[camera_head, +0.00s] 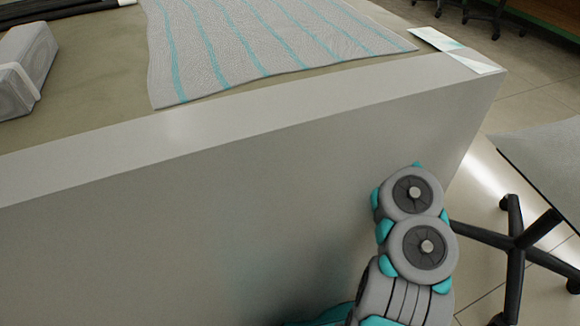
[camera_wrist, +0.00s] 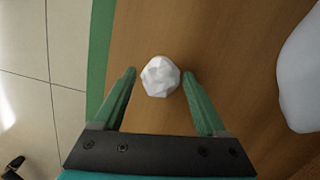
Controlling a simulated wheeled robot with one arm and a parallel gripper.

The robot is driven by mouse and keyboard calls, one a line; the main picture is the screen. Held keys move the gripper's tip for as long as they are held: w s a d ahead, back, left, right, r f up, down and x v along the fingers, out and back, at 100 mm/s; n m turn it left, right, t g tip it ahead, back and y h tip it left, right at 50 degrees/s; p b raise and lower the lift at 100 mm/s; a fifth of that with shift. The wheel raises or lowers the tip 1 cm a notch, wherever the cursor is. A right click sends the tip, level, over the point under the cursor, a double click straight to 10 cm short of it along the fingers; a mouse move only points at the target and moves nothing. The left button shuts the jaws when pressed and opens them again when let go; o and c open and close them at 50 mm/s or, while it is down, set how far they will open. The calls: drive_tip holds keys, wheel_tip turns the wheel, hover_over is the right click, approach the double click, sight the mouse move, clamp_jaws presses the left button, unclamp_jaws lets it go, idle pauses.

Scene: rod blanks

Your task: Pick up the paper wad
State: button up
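The paper wad (camera_wrist: 160,77) is a small white crumpled ball over a brown wooden surface (camera_wrist: 225,45) in the wrist view. My gripper (camera_wrist: 159,72) is open, with its two green fingers apart. The wad appears between the fingertips, with a narrow gap on each side. I cannot tell whether the fingertips are level with the wad or above it. The wad and my gripper do not show in the head view.
In the wrist view, a green edge (camera_wrist: 101,50) borders the wood, with tiled floor (camera_wrist: 30,100) beyond. A smooth white object (camera_wrist: 302,75) lies at right. The head view shows a grey counter (camera_head: 200,220), a striped cloth (camera_head: 260,45) and a chair base (camera_head: 515,240).

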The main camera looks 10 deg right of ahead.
drive_tip(key=c, duration=0.9)
drive_tip(key=shift+r, duration=0.15)
